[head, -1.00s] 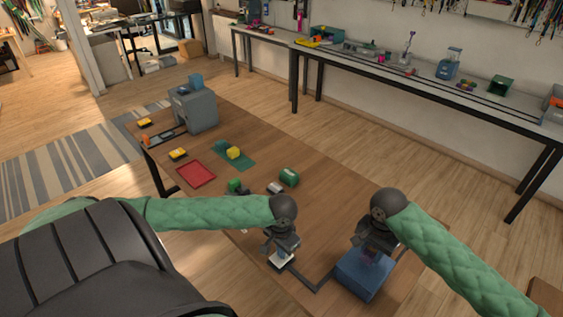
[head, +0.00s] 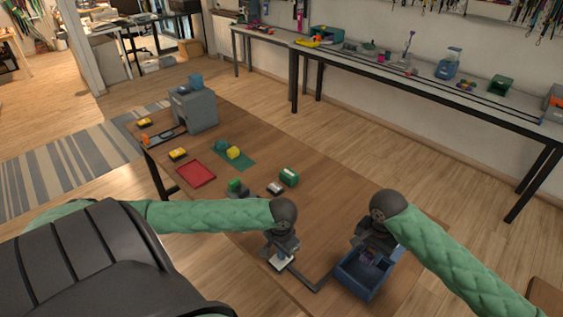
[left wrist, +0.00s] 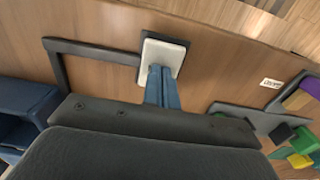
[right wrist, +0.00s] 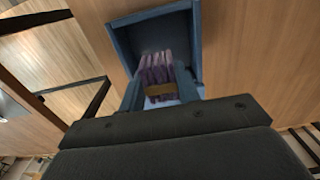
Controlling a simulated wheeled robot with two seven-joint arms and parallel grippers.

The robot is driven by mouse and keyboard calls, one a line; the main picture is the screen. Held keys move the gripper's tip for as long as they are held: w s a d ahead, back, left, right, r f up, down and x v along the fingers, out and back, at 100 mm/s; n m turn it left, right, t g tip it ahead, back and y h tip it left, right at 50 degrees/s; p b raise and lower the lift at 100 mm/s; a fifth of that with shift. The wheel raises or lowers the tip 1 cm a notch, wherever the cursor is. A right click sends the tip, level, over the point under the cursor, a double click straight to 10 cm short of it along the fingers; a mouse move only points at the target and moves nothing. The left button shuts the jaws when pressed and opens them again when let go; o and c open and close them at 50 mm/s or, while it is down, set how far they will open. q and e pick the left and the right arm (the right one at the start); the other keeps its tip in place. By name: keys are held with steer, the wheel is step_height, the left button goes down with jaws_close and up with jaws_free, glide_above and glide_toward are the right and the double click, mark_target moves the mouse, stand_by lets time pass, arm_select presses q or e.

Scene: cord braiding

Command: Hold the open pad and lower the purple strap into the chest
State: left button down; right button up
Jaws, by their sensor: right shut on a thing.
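The open pad is a white plate on a dark base (left wrist: 163,56), beside the chest. My left gripper (left wrist: 162,72) has its blue fingers together, with the tips at the pad, seemingly touching it. It also shows in the head view (head: 281,250). The chest (head: 362,285) is a blue box, open at the top; its inside also shows in the right wrist view (right wrist: 196,40). My right gripper (right wrist: 160,92) is shut on the purple strap (right wrist: 155,68), a folded bundle with an orange-brown band. The strap is at the chest's mouth; its exact depth is unclear.
A dark bar (head: 316,287) joins pad and chest along the table. Further off lie a red tray (head: 196,174), a green mat (head: 240,162), a green object (head: 289,178) and a grey machine (head: 195,110). The table's middle is mostly clear.

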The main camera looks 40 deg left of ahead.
steer(key=shift+f, duration=3.1)
steer(key=o, duration=1.1)
steer(key=shift+r, duration=0.1)
step_height(320, 180, up, 10)
steer(key=shift+f, duration=0.1)
